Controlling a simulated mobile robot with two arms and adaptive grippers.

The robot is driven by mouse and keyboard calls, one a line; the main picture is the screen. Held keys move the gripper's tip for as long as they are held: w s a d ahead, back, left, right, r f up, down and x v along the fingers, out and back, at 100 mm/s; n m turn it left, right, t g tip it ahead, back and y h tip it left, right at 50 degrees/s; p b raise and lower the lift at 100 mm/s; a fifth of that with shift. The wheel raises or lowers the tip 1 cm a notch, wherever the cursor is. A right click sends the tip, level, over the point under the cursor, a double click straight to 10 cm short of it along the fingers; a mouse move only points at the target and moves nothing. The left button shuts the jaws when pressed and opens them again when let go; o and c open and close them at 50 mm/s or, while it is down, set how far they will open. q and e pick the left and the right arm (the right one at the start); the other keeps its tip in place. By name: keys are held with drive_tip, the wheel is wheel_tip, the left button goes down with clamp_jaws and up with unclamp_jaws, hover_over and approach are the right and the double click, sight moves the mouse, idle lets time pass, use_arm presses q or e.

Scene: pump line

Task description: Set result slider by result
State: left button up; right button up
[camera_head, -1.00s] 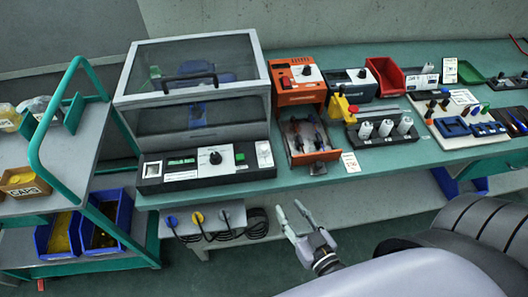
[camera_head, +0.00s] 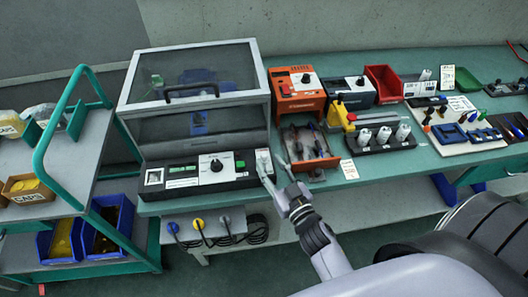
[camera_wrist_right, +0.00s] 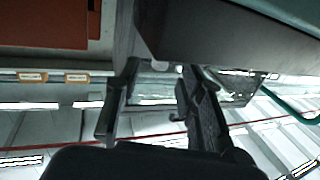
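The black control panel (camera_head: 200,184) runs along the front of the clear-covered test box (camera_head: 195,95). It carries a green display (camera_head: 183,169), a white dial plate with a black knob (camera_head: 216,165) and a green button (camera_head: 240,163). A small white plate (camera_head: 262,160) at its right end may carry the slider; its position is too small to read. My right gripper (camera_head: 272,165) is open at this right end, its fingers apart and empty; contact cannot be told. In the right wrist view its fingers (camera_wrist_right: 157,72) stand apart below a grey box edge. My left gripper is not in view.
An orange unit (camera_head: 297,90) with an open drawer of tools stands just right of my gripper. A yellow-and-red part (camera_head: 345,115) and a black rack of white cylinders (camera_head: 382,138) are farther right. A green-framed cart (camera_head: 50,160) stands left. Cables hang below the bench.

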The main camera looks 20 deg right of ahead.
sight(266, 158)
drive_tip(key=shift+w+a, duration=0.1)
drive_tip(key=shift+w, duration=2.15)
clamp_jaws()
